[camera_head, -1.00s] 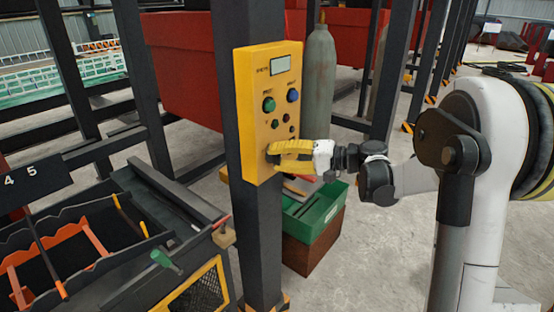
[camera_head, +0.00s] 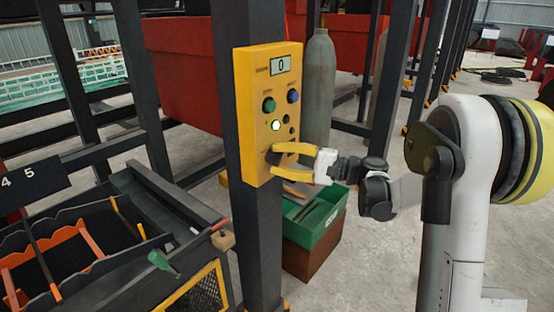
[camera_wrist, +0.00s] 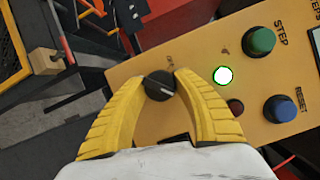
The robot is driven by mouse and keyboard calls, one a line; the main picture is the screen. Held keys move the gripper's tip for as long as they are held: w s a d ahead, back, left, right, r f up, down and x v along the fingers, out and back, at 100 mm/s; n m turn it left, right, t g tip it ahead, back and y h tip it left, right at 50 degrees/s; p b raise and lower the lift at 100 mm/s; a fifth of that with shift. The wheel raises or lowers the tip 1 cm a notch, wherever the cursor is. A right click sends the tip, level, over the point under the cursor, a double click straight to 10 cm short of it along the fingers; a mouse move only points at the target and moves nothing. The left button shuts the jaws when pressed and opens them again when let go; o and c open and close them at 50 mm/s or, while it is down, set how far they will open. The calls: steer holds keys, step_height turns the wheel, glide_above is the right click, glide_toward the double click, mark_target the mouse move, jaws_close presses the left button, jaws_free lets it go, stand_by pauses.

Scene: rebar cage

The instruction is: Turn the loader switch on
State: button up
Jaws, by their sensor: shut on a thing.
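The yellow control box (camera_head: 246,130) is mounted on a dark post. Its black rotary switch (camera_wrist: 159,86) is low on the panel, with a pale pointer line on its face. In the wrist view my gripper (camera_wrist: 161,80) has its yellow fingers shut on the sides of the switch knob. In the head view my gripper (camera_head: 276,156) reaches the box from the right and mostly covers the switch. A round lamp (camera_head: 276,125) above the switch glows white; it also shows in the wrist view (camera_wrist: 223,76). The display (camera_head: 281,65) reads 0.
Dark racks (camera_head: 110,290) fill the lower left. Floor at right is open.

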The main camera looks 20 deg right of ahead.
steer(key=o, duration=1.2)
steer(key=shift+a, duration=0.1)
steer(key=shift+c, duration=0.2)
steer(key=v, duration=1.2)
